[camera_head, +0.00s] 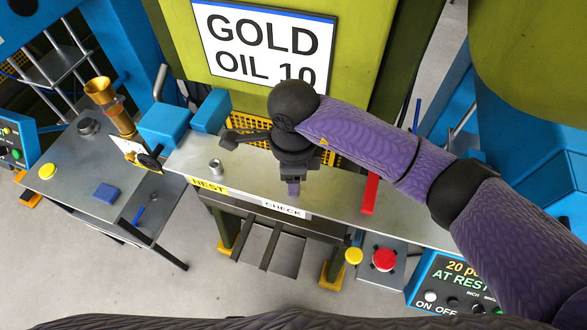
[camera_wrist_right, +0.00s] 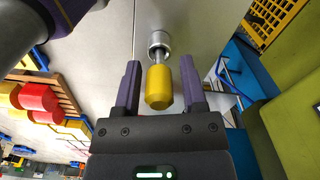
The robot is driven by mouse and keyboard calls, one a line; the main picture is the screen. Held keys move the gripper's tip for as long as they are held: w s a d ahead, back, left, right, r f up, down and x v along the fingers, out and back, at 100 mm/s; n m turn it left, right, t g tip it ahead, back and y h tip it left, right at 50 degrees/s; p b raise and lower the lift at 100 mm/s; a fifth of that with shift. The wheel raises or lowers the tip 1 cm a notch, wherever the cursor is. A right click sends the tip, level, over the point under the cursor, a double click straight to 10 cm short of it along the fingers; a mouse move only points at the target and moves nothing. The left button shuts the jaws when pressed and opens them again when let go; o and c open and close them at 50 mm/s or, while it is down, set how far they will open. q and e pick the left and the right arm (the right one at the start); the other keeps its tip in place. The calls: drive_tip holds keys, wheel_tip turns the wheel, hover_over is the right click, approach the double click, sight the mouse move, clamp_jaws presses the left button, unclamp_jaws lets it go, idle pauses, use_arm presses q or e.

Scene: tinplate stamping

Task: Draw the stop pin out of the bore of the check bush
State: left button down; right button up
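The stop pin's yellow handle (camera_wrist_right: 158,88) shows in the right wrist view, with its grey shank running into the bore of a grey metal bush (camera_wrist_right: 158,38). My right gripper (camera_wrist_right: 159,84) is open, one finger on each side of the handle, with a narrow gap visible on both sides. In the head view my right gripper (camera_head: 293,187) points down over the bench behind the CHECK label (camera_head: 283,209) and hides the pin and check bush. My left gripper is not in view.
A small metal bush (camera_head: 216,166) stands near the NEST label (camera_head: 209,186). A red bar (camera_head: 370,194) lies right of my gripper. A yellow perforated guard (camera_head: 250,128) stands behind.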

clamp_jaws()
drive_tip(key=shift+r, duration=0.15)
drive_tip(key=shift+r+p, duration=0.9)
drive_tip(key=shift+r, duration=0.6)
drive_tip(key=shift+r, duration=0.1)
drive_tip(key=shift+r+p, duration=1.2)
drive_tip(key=shift+r, duration=0.8)
drive_tip(key=shift+f, duration=0.1)
